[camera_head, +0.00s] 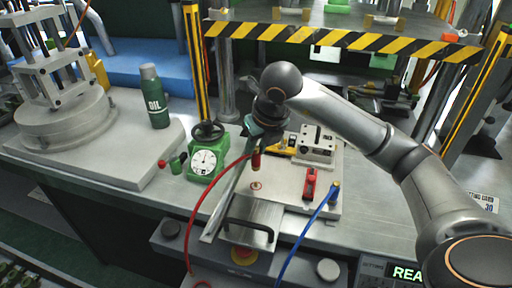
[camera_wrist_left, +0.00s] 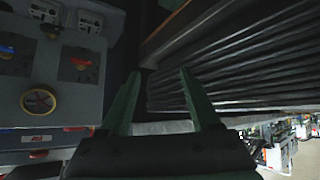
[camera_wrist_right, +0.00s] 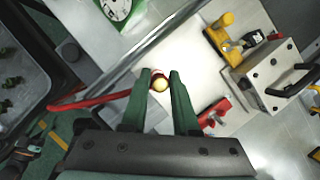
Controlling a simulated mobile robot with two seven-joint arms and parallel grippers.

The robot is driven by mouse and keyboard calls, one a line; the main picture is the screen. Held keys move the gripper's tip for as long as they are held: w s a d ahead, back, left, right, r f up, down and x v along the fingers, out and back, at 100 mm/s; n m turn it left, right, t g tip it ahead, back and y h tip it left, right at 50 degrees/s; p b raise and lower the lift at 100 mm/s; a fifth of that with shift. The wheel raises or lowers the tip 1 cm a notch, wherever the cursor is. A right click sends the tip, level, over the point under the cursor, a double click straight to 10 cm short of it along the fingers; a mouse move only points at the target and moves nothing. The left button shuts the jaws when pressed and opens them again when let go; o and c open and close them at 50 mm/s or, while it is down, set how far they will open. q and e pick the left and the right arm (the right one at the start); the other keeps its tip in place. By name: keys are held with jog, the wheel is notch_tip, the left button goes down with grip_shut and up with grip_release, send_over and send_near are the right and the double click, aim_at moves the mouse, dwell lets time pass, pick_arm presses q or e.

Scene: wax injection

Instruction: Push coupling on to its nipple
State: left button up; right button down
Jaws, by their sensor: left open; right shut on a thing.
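The coupling (camera_head: 256,161) is red and brass, on the end of a red hose (camera_head: 194,215). My right gripper (camera_head: 256,146) is shut on it and holds it above the light plate of the fixture. In the right wrist view the coupling's round brass end (camera_wrist_right: 159,83) shows between the fingertips (camera_wrist_right: 160,76). A small copper-coloured ring with a stub, seemingly the nipple (camera_head: 256,186), is on the plate just below the coupling, with a gap between them. My left gripper (camera_wrist_left: 157,88) is open and empty, away from the fixture; the head view does not show it.
A blue hose (camera_head: 306,232) ends in a fitting at the plate's right. A red clamp (camera_head: 309,183), a metal block (camera_head: 317,144) and a yellow toggle clamp (camera_wrist_right: 222,32) stand close by. A green dial gauge (camera_head: 204,161) and an oil bottle (camera_head: 153,96) are at left.

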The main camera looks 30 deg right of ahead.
aim_at(259, 156)
notch_tip(259, 156, down, 2)
jog(key=shift+f+b, duration=0.15)
jog(key=shift+b, duration=0.55)
jog(key=shift+f+b, duration=0.5)
jog(key=shift+f, duration=0.25)
pick_arm(q)
jog(key=shift+w+d+f+h, duration=0.15)
jog(key=shift+w+d+f, duration=0.1)
jog(key=shift+w+d, duration=0.25)
jog(key=shift+w+d+f+h, duration=0.15)
jog(key=shift+w+d+f, duration=0.05)
jog(key=shift+w+d, duration=0.2)
jog(key=shift+s+f, duration=0.1)
jog(key=shift+s, duration=0.05)
jog(key=shift+s+f, duration=0.15)
jog(key=shift+f, duration=0.1)
jog(key=shift+f, duration=0.1)
jog(key=shift+f+b, duration=0.15)
jog(key=shift+b, duration=0.35)
pick_arm(e)
jog(key=shift+f, duration=0.15)
